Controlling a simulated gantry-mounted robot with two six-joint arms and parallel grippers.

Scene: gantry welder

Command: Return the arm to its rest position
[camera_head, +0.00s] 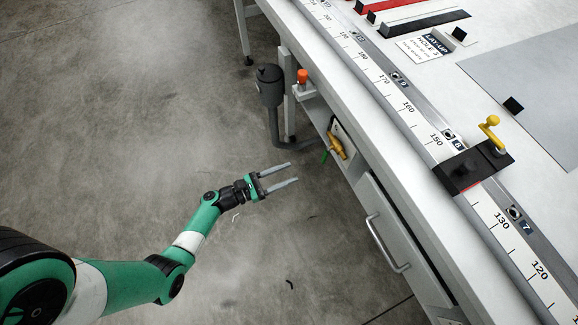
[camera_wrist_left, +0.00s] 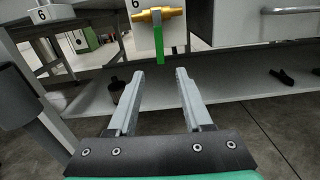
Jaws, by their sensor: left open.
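My left gripper (camera_head: 292,173) is in the head view, at the end of a green arm that comes in from the lower left. Its two grey fingers are parallel and apart, with nothing between them. It hangs over the bare concrete floor, to the left of the workbench and clear of it. In the left wrist view the open fingers (camera_wrist_left: 158,72) point toward the bench's underside and lower shelf. My right gripper is in neither view.
The white workbench (camera_head: 340,62) fills the right side, with a ruler rail and a black stop with a yellow crank (camera_head: 490,130). A grey canister (camera_head: 270,85) stands beside the bench.

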